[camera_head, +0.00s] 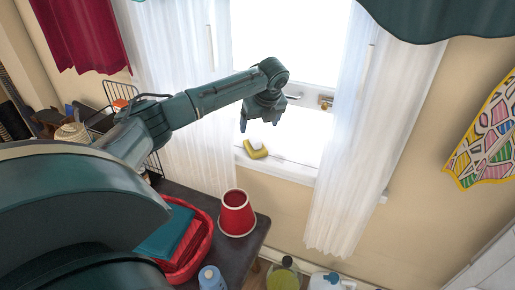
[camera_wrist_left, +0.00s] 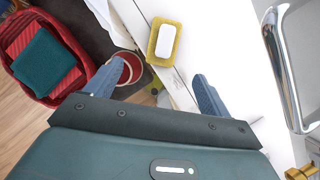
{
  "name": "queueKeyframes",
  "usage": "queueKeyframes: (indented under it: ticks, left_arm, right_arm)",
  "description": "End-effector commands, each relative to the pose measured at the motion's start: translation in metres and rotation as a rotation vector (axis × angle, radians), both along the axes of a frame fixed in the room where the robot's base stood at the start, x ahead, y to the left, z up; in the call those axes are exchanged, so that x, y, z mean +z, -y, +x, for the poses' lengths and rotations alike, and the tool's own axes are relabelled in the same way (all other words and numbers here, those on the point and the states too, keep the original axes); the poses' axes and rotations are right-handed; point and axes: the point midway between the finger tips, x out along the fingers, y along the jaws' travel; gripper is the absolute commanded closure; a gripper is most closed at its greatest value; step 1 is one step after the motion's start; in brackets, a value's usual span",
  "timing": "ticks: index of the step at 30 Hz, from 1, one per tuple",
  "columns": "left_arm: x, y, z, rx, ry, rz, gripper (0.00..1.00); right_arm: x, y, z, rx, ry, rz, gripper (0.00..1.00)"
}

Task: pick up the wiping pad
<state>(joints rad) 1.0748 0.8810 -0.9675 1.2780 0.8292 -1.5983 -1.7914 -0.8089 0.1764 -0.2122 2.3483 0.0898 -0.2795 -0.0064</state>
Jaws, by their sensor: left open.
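The wiping pad seems to be the yellow piece with a rounded white block on top (camera_head: 258,154), on the white windowsill. It also shows in the left wrist view (camera_wrist_left: 153,57), near the top middle. My left gripper (camera_head: 260,119) is open and empty, above the sill and apart from the yellow piece. In the left wrist view, the two blue-grey fingers of this gripper (camera_wrist_left: 153,85) are spread wide, with the pad beyond them, between their lines. My right gripper is not in view.
A red bucket-like pot (camera_head: 237,214) and a red basket with folded cloths (camera_head: 204,247) stand on a dark table (camera_head: 262,222) below the sill. White curtains (camera_head: 345,150) hang on both sides of the window. A metal window handle (camera_wrist_left: 287,65) is close to the gripper's right.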

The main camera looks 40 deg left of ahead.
Motion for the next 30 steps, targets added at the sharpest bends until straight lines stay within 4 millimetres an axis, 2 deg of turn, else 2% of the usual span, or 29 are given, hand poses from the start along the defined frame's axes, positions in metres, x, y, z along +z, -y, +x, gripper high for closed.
queueKeyframes:
  ticks: [3,9,16,24,30]
  left_arm:
    - [-0.027,-0.007,0.004,0.001,-0.003,-0.001,0.18]
    - [-0.055,-0.018,0.010,0.001,0.001,-0.001,0.18]
    - [-0.071,-0.022,0.015,-0.001,0.002,-0.001,0.18]
    - [-0.105,-0.033,0.025,0.000,0.003,-0.001,0.18]
    - [-0.110,-0.036,0.027,-0.002,0.004,0.000,0.18]
  right_arm:
    - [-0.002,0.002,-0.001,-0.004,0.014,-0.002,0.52]
    - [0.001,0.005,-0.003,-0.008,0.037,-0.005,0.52]
    - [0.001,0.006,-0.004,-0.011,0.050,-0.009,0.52]
    - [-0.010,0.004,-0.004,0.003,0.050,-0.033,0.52]
    - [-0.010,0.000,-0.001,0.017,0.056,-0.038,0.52]
